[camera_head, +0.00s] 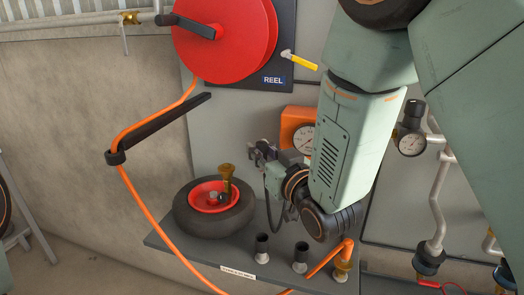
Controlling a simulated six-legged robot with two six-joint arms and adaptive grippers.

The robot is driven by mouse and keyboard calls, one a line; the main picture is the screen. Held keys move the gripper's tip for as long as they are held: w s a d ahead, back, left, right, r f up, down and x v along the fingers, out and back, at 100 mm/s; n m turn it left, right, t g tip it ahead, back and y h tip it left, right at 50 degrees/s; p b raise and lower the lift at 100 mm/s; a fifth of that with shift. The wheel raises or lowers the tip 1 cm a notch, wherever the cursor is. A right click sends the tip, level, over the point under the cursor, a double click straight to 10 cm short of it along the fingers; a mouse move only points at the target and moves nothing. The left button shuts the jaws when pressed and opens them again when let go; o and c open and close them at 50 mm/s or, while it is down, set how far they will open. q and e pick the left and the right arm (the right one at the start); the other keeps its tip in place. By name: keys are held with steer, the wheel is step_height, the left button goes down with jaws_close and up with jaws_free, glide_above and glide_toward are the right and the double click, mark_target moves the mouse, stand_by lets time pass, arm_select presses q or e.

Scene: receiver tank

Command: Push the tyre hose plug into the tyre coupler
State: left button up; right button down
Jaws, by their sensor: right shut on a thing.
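My right gripper (255,153) reaches in from the upper right, above and right of the tyre (241,218). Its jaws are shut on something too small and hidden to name. The tyre lies flat on the grey shelf and has a red rim. A brass fitting (227,173) stands slightly tilted over the rim, left of the gripper and apart from it in the picture. I cannot tell whether it is the coupler. The orange hose (148,207) runs from the reel to a brass end (343,270) at the shelf's right. I cannot identify the plug. My left gripper is not in view.
The red reel (240,45) hangs above, with a black guide arm (165,125) below it. Black-topped holders (261,243) stand on the shelf (190,255) right of the tyre. An orange-framed gauge (303,138) is behind my right wrist. Pipes and valves (428,258) stand at right.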

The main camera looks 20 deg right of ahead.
steer(key=w+a, duration=0.3)
steer(key=w, duration=0.3)
steer(key=w+a, duration=0.2)
steer(key=w, duration=0.5)
steer(key=shift+w+a+b, duration=0.25)
steer(key=shift+a+b, duration=0.15)
steer(key=shift+b, duration=0.05)
stand_by(0.3)
steer(key=shift+r, duration=0.1)
steer(key=shift+f, duration=0.2)
stand_by(0.5)
steer(key=shift+f+b, duration=1.5)
steer(key=shift+f, duration=0.55)
steer(key=shift+f+b, duration=0.45)
steer(key=shift+f, duration=0.4)
steer(key=c, duration=1.1)
jaws_free()
steer(key=shift+s, duration=0.1)
